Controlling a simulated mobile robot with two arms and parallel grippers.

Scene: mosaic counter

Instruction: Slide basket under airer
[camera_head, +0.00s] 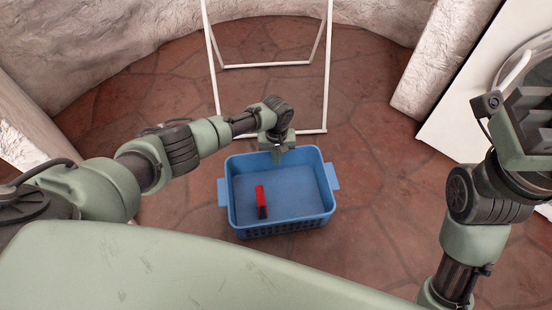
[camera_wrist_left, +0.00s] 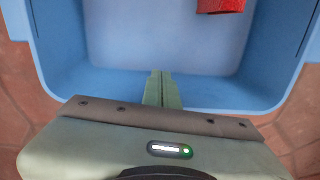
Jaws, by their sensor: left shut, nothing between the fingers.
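A blue basket (camera_head: 285,229) with side handles stands on the floor, a red item (camera_head: 261,198) inside it. The airer (camera_head: 327,75), a white tube frame, stands just behind the basket, its lower bar near the basket's far rim. My left gripper (camera_head: 277,157) is shut and empty at the basket's far wall. In the left wrist view its closed fingers (camera_wrist_left: 162,88) overlap the inner side of the basket wall (camera_wrist_left: 100,90); whether they touch it I cannot tell. My right gripper (camera_head: 535,125) is at the right edge, its fingers not clear.
A pale curved wall (camera_head: 100,45) runs around the back and left. A white panel with a round glass door (camera_head: 470,95) stands at the right. The stone-tiled floor (camera_head: 370,180) is clear to the right of the basket and between the airer's legs.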

